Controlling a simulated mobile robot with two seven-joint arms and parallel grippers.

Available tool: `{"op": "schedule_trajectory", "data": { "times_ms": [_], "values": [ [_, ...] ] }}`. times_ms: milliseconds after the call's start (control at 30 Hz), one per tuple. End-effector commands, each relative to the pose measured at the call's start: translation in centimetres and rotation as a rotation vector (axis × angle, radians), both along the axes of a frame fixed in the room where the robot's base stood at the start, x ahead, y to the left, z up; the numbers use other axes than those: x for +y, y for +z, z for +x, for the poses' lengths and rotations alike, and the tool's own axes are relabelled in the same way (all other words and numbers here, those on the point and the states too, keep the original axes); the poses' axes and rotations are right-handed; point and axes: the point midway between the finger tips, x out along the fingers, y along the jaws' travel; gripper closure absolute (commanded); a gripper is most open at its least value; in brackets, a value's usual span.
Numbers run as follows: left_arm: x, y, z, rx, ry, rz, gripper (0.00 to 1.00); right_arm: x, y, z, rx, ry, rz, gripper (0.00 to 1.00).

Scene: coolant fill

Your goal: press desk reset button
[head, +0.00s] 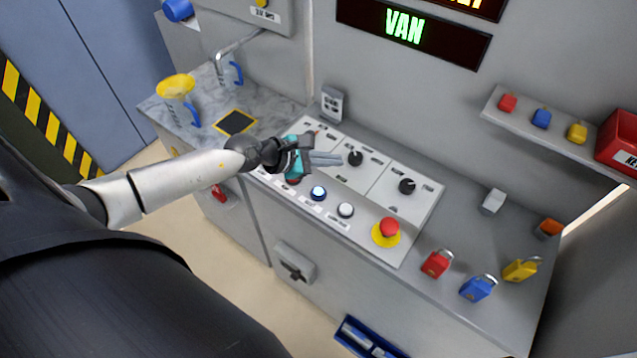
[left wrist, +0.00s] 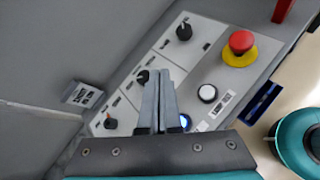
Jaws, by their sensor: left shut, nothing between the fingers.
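The control desk (head: 362,187) has a white sloped panel with knobs and a front row of buttons. A blue lit button (head: 318,193) and a white button (head: 345,210) sit beside a red mushroom button (head: 388,230) on a yellow base. The labels are too small to read, so I cannot tell which is the reset button. My left gripper (head: 334,159) is shut and empty above the panel, behind the blue button. In the left wrist view its fingers (left wrist: 159,80) partly hide the blue button (left wrist: 185,121); the white button (left wrist: 207,93) is clear.
Red (head: 437,263), blue (head: 478,288) and yellow (head: 522,269) padlocks lie on the desk's right. A marble counter (head: 212,92) with jugs and a yellow funnel (head: 175,86) is at left. A wall shelf (head: 552,138) and a lit "VAN" sign (head: 404,27) are behind.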

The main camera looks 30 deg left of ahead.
Motion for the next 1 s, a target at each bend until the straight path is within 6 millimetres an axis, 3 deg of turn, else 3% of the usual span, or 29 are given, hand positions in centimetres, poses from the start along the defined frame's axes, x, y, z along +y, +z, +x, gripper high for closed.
{"op": "schedule_trajectory", "data": {
  "times_ms": [100, 233, 667, 1000],
  "values": [
    [2.7, -0.9, -0.5, 0.022, -0.113, 0.222, 1.0, 0.0, 0.4, 0.0, 0.0, 0.0, -0.001, 0.16],
    [4.1, -1.4, -0.9, 0.038, -0.166, 0.327, 1.0, -0.2, 0.5, 0.0, 0.0, 0.001, -0.002, 0.16],
    [4.2, -1.7, -0.9, 0.041, -0.172, 0.338, 1.0, -0.3, 0.4, 0.0, -0.001, 0.001, -0.004, 0.16],
    [4.2, -4.2, -1.0, 0.04, -0.172, 0.336, 1.0, -0.3, -1.9, 0.0, -0.001, 0.001, -0.004, 0.16]
  ]
}}
